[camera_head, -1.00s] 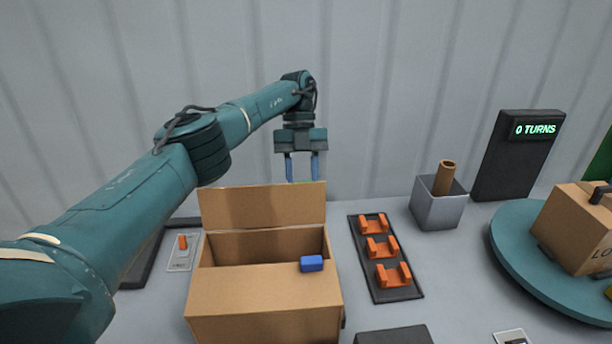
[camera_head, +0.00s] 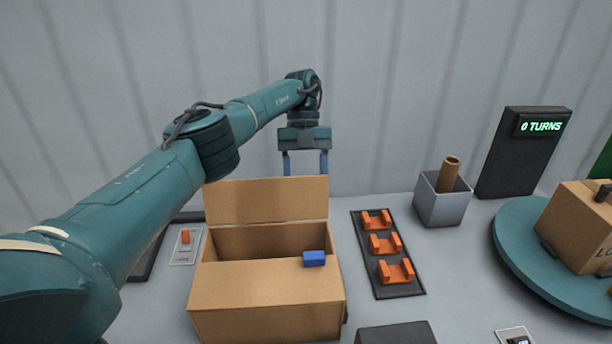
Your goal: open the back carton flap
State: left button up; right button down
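The carton (camera_head: 265,309) stands open at the front of the table. Its back flap (camera_head: 265,201) stands up nearly vertical along the far edge. The front panel, with a blue tab (camera_head: 314,258) at its back edge, covers the near part; the dark inside shows behind it. My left gripper (camera_head: 305,165) points down at the flap's top edge, near its right end. Its two blue fingers are spread with an empty gap between them. Their tips seem to end at or behind the flap edge, so contact cannot be told. My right gripper is not in view.
A black rack with orange holders (camera_head: 384,245) lies right of the carton. Beyond it are a grey bin (camera_head: 441,202) with a brown tube and a teal turntable (camera_head: 520,262) bearing another carton (camera_head: 580,228). A switch plate (camera_head: 186,244) lies left. A dark display (camera_head: 522,155) reads 0 TURNS.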

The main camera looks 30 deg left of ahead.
pick_arm(q)
jog(key=shift+r, duration=0.15)
jog(key=shift+r+p, duration=0.3)
jog(key=shift+r, duration=4.6)
jog(key=shift+s+f, duration=0.1)
